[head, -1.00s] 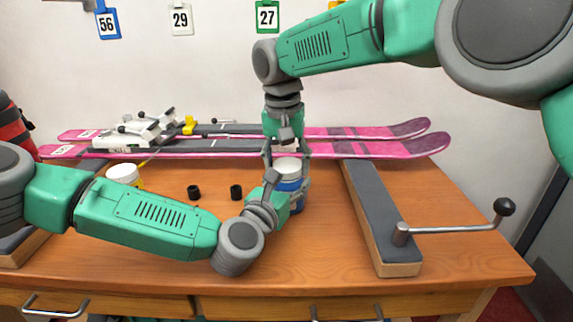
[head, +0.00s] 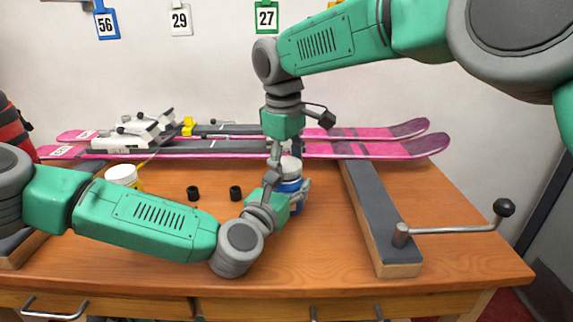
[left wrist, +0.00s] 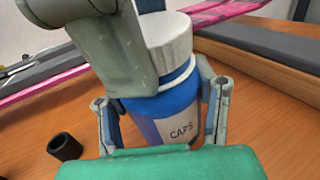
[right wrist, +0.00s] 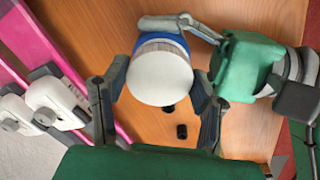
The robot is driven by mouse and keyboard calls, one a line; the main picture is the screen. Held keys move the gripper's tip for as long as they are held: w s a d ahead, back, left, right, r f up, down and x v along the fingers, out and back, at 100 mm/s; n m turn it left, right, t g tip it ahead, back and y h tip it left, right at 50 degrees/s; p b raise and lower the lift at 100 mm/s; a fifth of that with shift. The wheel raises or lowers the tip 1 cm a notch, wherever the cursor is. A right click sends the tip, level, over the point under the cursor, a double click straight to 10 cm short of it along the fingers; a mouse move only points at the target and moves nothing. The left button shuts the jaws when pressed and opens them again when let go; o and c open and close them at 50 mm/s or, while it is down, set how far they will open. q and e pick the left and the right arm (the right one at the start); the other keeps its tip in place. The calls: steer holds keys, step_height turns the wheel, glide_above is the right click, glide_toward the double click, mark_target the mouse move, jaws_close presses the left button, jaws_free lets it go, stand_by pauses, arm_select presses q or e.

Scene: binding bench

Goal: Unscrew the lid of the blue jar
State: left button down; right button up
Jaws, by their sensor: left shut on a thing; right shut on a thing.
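The blue jar (head: 292,186) stands upright on the bench, with a white lid (head: 291,167) on top. In the left wrist view the jar (left wrist: 165,115) shows a label reading CAPS, and the lid (left wrist: 170,38) sits on it. My left gripper (left wrist: 165,105) is shut around the blue body from the side. My right gripper (right wrist: 160,85) comes down from above with its fingers closed on the sides of the white lid (right wrist: 160,76). A thin white band shows below the lid in the left wrist view. My arms hide part of the jar in the head view.
Two small black caps (head: 193,193) (head: 236,193) lie left of the jar. A white-lidded yellow jar (head: 123,176) stands farther left. Pink skis (head: 380,146) lie along the back. A padded support (head: 372,215) with a crank handle (head: 455,229) stands to the right.

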mark_target(285, 166)
arm_select(q)
steer(key=shift+s+d+f, duration=0.1)
steer(key=shift+f, duration=0.15)
arm_select(e)
steer(key=shift+a+r, duration=0.15)
steer(key=shift+s+r, duration=0.1)
steer(key=shift+r, duration=0.85)
steer(key=shift+r, duration=0.15)
arm_select(q)
steer(key=shift+r, duration=0.1)
arm_select(e)
steer(key=shift+s+r, duration=0.15)
steer(key=shift+r, duration=0.8)
steer(key=shift+s+r, duration=0.1)
steer(key=shift+r, duration=0.85)
arm_select(q)
steer(key=c, duration=0.9)
jaws_free()
steer(key=o, duration=0.4)
steer(key=shift+w, duration=0.2)
steer(key=shift+c, duration=0.2)
arm_select(e)
steer(key=shift+w+f, duration=0.1)
arm_select(q)
steer(key=shift+a, duration=0.2)
